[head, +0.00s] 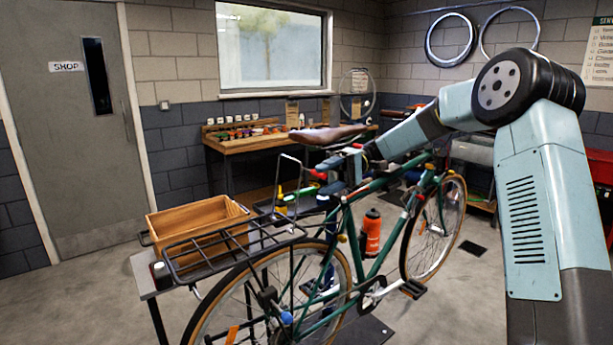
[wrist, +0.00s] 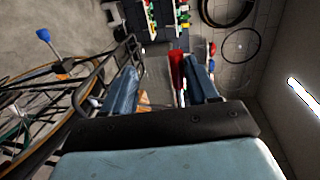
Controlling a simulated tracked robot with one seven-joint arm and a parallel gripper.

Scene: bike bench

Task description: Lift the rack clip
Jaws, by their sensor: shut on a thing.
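The rack clip (head: 283,172) is a thin wire loop with a red grip at its top end. In the head view it stands raised at the front end of the black rear rack (head: 190,262) of the green bicycle. My gripper (head: 328,176) is at the red grip, behind the saddle (head: 328,134), and is shut on the clip. In the wrist view a red piece (wrist: 177,68) shows between the blue fingers of my gripper (wrist: 163,70), nearer the right one. The exact contact is small and partly hidden by the fingers.
A workbench (head: 235,145) with several small items stands at the back wall. An orange bottle (head: 372,232) is on the bicycle frame. Floor is clear at the lower left.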

